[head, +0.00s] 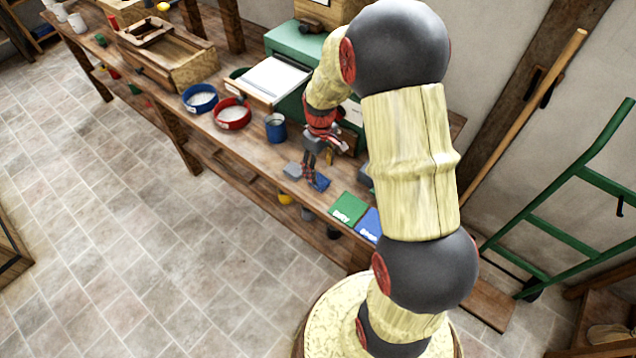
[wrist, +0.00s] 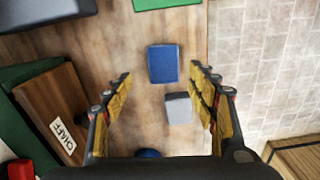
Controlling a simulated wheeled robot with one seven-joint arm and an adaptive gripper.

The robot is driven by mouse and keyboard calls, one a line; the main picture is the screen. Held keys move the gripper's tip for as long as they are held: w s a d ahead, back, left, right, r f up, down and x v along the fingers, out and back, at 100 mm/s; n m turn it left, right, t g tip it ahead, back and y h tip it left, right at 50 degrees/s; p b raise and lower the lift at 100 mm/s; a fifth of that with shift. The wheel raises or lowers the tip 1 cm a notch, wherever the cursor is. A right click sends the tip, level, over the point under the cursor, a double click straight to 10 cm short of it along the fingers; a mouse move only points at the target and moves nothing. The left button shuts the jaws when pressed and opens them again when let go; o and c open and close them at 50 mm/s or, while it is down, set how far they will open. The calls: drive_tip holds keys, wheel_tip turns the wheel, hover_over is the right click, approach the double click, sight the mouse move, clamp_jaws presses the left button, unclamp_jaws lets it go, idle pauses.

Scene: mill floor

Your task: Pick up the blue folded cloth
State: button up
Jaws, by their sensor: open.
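The blue folded cloth (wrist: 163,64) lies flat on the wooden bench, near the bench's front edge. In the head view the blue cloth (head: 321,183) is partly hidden behind my gripper. My gripper (wrist: 161,76) is open and empty, with its fingertips either side of the cloth in the wrist view. In the head view my gripper (head: 310,172) hangs over the bench beside the cloth; its exact height above it is hard to tell. A grey flat piece (wrist: 178,108) lies close to the cloth, also between the fingers in the wrist view.
A green mat (head: 348,208) and a blue mat (head: 370,222) lie along the bench to the right. A blue mug (head: 275,128), a red bowl (head: 233,114) and a blue bowl (head: 200,98) stand to the left. A box labelled CHAFF (wrist: 48,108) is near my left finger.

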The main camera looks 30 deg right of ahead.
sight(319, 179)
drive_tip(key=f, duration=0.1)
drive_tip(key=f+b, duration=0.1)
drive_tip(key=f, duration=0.1)
drive_tip(key=f+b, duration=0.1)
drive_tip(key=f, duration=0.1)
drive_tip(key=shift+s+a+f, duration=0.15)
drive_tip(key=shift+a+f, duration=0.1)
drive_tip(key=shift+r, duration=0.1)
drive_tip(key=c, duration=0.4)
drive_tip(key=c, duration=0.8)
